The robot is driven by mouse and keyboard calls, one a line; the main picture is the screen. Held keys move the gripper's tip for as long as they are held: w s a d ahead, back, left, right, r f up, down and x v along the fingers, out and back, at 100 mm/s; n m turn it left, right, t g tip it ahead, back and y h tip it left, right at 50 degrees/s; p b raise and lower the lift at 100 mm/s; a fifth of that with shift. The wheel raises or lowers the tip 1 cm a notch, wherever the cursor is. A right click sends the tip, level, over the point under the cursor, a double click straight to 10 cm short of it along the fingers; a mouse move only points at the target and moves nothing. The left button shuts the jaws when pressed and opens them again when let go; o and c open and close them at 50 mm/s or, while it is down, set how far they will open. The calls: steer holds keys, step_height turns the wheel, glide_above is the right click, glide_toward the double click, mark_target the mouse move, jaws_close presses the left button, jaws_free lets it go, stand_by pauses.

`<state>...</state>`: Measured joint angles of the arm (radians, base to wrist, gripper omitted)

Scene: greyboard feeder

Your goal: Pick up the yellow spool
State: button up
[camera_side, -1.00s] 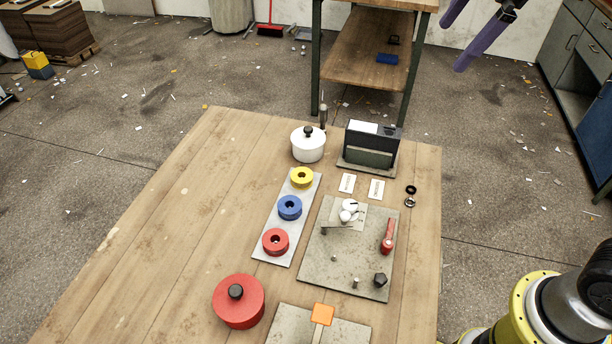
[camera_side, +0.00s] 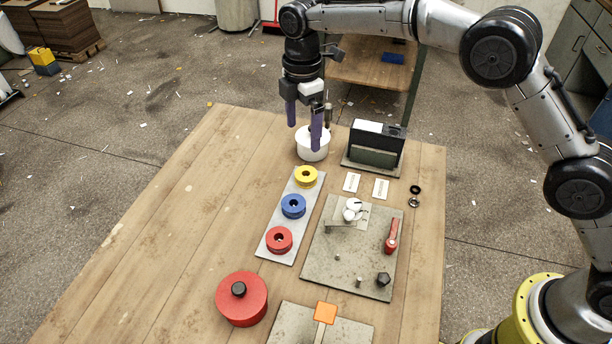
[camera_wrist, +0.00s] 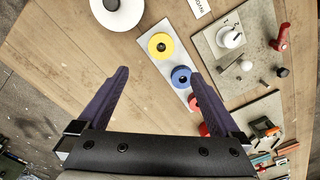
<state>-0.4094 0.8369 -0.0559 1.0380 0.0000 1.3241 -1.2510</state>
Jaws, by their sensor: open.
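The yellow spool (camera_side: 306,176) lies at the far end of a grey strip plate (camera_side: 272,241), in line with a blue spool (camera_side: 293,206) and a red spool (camera_side: 279,240). In the wrist view the yellow spool (camera_wrist: 160,46) shows beyond the fingertips, near the middle of the picture. My gripper (camera_side: 304,133) is open and empty, with purple fingers pointing down. In the side view it hangs above the table's far part, in front of the white pot. In the wrist view my gripper (camera_wrist: 160,86) has its fingers wide apart, touching nothing.
A white pot (camera_side: 313,149) stands just beyond the yellow spool, partly hidden by a finger. A black box-like device (camera_side: 376,147) stands to its right. A grey board with small fittings (camera_side: 335,275) lies right of the strip. A red pot (camera_side: 242,299) stands nearer. The table's left is clear.

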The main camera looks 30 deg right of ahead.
glide_above(307, 176)
steer(key=a, duration=0.1)
steer(key=f, duration=0.7)
steer(key=shift+s+a+f, duration=0.1)
steer(key=shift+s+f, duration=0.2)
steer(key=shift+s, duration=0.05)
steer(key=shift+d+f, duration=0.2)
steer(key=shift+f, duration=1.15)
steer(key=shift+d+f, duration=0.15)
steer(key=shift+f, duration=1.15)
steer(key=c, duration=1.4)
